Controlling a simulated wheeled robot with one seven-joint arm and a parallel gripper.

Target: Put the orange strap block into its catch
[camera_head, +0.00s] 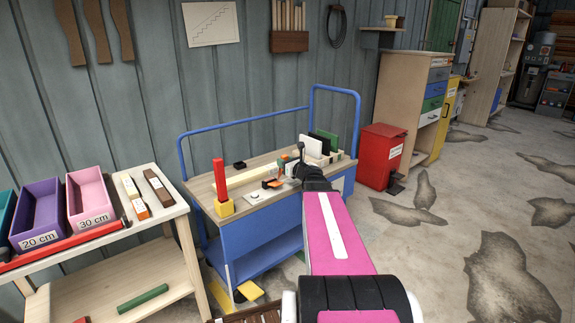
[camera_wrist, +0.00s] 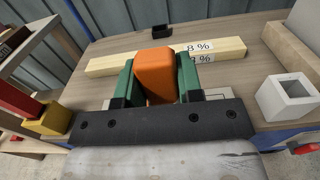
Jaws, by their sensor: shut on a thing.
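The orange strap block (camera_wrist: 155,70) is upright between the two green fingers of my gripper (camera_wrist: 156,85) in the wrist view. My gripper is shut on it. The block is over or near the wooden bench top; I cannot tell whether it touches it. In the head view my arm reaches over the blue cart (camera_head: 258,240), and the gripper's end is too small to make out well. A pale plate (camera_wrist: 216,95) shows partly beside the right finger. I cannot make out the catch for certain; the block's lower part and what lies beneath are hidden by the gripper.
A wooden strip with "8 %" labels (camera_wrist: 110,65) lies behind the block. A small black box (camera_wrist: 162,31) is farther back. A white hollow block (camera_wrist: 286,97) stands at right, a yellow block with a red post (camera_head: 225,207) at left. A red bin (camera_head: 380,155) stands beyond the cart.

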